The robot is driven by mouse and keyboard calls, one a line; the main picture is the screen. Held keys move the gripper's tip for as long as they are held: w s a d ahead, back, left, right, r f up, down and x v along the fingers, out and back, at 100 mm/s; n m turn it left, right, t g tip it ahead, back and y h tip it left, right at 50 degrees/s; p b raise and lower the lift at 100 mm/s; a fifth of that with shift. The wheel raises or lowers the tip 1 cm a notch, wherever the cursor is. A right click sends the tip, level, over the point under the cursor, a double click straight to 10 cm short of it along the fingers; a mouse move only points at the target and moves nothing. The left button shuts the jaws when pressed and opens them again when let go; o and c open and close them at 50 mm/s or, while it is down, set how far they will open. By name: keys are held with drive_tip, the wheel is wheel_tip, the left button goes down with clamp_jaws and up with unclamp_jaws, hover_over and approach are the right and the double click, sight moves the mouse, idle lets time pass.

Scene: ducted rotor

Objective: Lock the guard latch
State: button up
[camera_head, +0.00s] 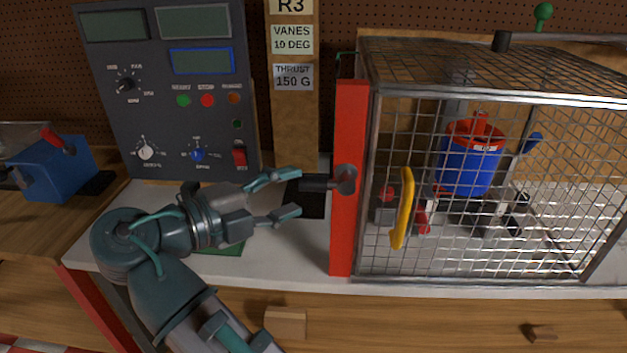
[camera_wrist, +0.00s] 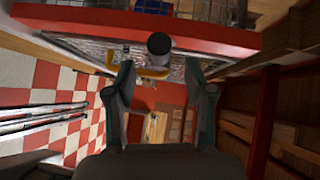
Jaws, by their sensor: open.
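The guard is a wire mesh cage (camera_head: 480,240) with a red post (camera_head: 345,240) at its left edge. In the wrist view the latch's dark round end (camera_wrist: 159,44) lies centred between and just beyond my fingertips. My gripper (camera_head: 297,192) is open and empty, pointing right at the latch's left end; its open fingers also show in the wrist view (camera_wrist: 159,68). I cannot tell whether either finger touches the latch.
A yellow handle (camera_head: 403,208) is on the cage front. Inside stands a blue and red ducted rotor (camera_head: 470,165). A control panel (camera_head: 170,85) stands behind my arm, and a blue device (camera_head: 52,168) sits at left. A dark block (camera_head: 308,205) is behind the latch. White bench surface (camera_head: 300,255) is clear in front.

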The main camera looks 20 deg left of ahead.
sight(306, 187)
drive_tip(key=shift+p+x, duration=0.35)
drive_tip(key=shift+x, duration=2.65)
clamp_jaws()
